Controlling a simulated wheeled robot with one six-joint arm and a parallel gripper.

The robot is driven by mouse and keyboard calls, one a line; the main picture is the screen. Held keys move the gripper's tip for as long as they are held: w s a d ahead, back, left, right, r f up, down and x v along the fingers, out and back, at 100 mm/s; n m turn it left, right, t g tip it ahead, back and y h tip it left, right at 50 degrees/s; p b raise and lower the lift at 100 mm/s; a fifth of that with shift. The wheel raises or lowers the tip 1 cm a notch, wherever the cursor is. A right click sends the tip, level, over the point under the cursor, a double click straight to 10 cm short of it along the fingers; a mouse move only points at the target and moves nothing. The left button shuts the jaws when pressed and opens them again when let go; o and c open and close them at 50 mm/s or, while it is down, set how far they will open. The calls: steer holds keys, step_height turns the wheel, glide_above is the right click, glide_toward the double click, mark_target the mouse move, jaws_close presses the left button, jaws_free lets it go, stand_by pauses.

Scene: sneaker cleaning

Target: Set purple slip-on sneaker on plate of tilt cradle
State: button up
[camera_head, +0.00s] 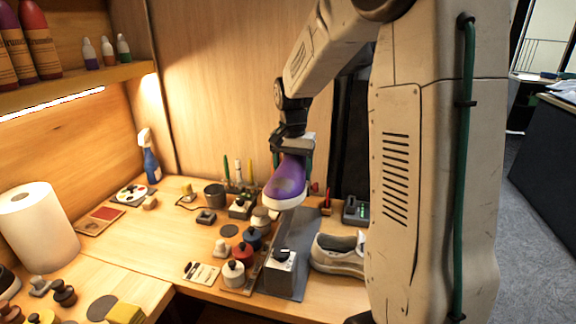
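The purple slip-on sneaker (286,184), with a white sole and a dull patch on its side, hangs toe-down from my gripper (293,153). My gripper is shut on its heel end. What looks like the tilt cradle is a grey metal unit on the bench, with a plate (301,238) and a box with a black knob (280,272) at its near end. The sneaker appears above the plate's far end and covers part of it. I cannot tell the exact gap between sole and plate.
A beige shoe (337,254) stands right of the cradle. Small pots with knobs (242,252) stand close on its left. Behind are a dark cup (214,195) and upright brushes (238,174). A paper towel roll (38,228) and blue spray bottle (150,160) are farther left.

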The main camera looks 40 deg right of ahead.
steer(key=f, duration=0.1)
steer(key=a+f, duration=0.1)
steer(key=f, duration=0.1)
steer(key=shift+w+f, duration=0.15)
steer(key=shift+f, duration=4.15)
steer(key=o, duration=1.2)
steer(key=shift+o, duration=0.2)
steer(key=shift+r, duration=4.45)
